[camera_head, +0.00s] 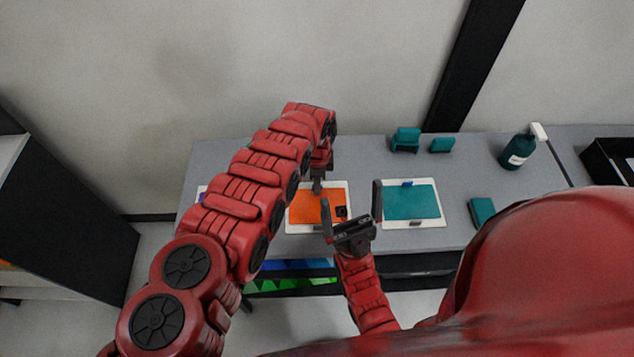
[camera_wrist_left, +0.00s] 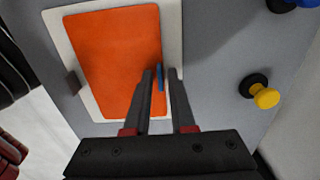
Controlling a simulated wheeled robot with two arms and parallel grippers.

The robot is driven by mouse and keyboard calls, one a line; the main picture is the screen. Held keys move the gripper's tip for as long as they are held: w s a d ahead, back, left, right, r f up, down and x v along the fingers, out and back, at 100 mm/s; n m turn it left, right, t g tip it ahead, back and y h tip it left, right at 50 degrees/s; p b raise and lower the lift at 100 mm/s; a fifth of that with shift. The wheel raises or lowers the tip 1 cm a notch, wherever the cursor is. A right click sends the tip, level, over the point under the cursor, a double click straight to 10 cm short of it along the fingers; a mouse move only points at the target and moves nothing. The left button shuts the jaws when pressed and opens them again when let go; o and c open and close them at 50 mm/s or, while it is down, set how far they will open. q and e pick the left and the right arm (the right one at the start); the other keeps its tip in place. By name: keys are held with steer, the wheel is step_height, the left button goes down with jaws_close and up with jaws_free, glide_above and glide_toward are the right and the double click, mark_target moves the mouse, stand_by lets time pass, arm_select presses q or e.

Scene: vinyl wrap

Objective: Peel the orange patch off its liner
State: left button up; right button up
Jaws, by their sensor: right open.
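The orange patch (camera_head: 307,203) lies on its white liner (camera_head: 300,229) on the grey table, and its far edge is partly covered by my left gripper. In the left wrist view the orange patch (camera_wrist_left: 115,55) looks flat on the liner (camera_wrist_left: 60,38). My left gripper (camera_wrist_left: 161,72) points down at the patch's edge, with a small blue tab (camera_wrist_left: 161,80) between its fingers. A gap shows between the tab and one finger. My right gripper (camera_head: 351,192) is open and empty, near the right side of the orange liner.
A teal patch (camera_head: 411,203) on another white liner lies to the right. Behind it stand teal blocks (camera_head: 405,140) and a dark bottle (camera_head: 517,151). A teal block (camera_head: 482,212) lies further right. A yellow and black knob-like item (camera_wrist_left: 262,94) stands beside the orange liner.

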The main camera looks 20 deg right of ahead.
arm_select(q)
jaws_close()
